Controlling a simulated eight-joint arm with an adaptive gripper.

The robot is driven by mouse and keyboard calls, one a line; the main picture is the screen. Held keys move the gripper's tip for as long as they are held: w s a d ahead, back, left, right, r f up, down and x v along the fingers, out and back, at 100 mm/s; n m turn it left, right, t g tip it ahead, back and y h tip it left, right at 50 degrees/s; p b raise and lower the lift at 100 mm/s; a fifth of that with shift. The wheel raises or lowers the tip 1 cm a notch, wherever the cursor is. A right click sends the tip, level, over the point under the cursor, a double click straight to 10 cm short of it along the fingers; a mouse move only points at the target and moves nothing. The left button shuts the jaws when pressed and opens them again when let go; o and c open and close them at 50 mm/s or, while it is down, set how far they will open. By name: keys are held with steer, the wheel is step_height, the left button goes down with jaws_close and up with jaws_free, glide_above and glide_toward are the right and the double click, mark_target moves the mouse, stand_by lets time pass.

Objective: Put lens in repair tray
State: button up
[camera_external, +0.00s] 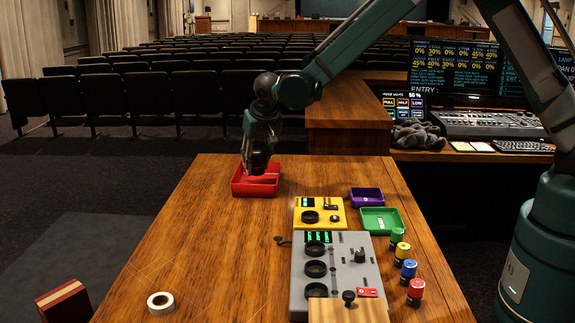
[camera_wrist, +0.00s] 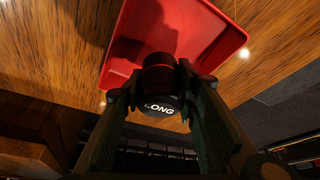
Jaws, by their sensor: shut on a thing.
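My gripper (camera_external: 261,150) points down over the red tray (camera_external: 240,188) at the far end of the wooden desk. In the wrist view my gripper (camera_wrist: 157,88) is shut on a dark cylindrical lens (camera_wrist: 160,101) with the word "LONG" on it, one finger on each side. Behind the lens, the red tray (camera_wrist: 228,38) shows its floor and raised rim. The lens lies over the tray's edge region in that view. I cannot tell whether it touches the tray floor. In the external view the lens is hard to separate from the dark fingers.
A yellow box (camera_external: 322,222) and a grey control box (camera_external: 341,262) stand to the right. Several coloured-cap cylinders line the right side, including a red-capped one (camera_external: 416,287).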

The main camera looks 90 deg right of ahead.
mark_target(257, 172)
steer(key=shift+f, duration=1.8)
steer(key=shift+f+b, duration=0.15)
steer(key=shift+b, duration=0.15)
steer(key=o, duration=1.1)
steer(key=shift+p+v, duration=0.7)
steer(key=shift+v, duration=5.45)
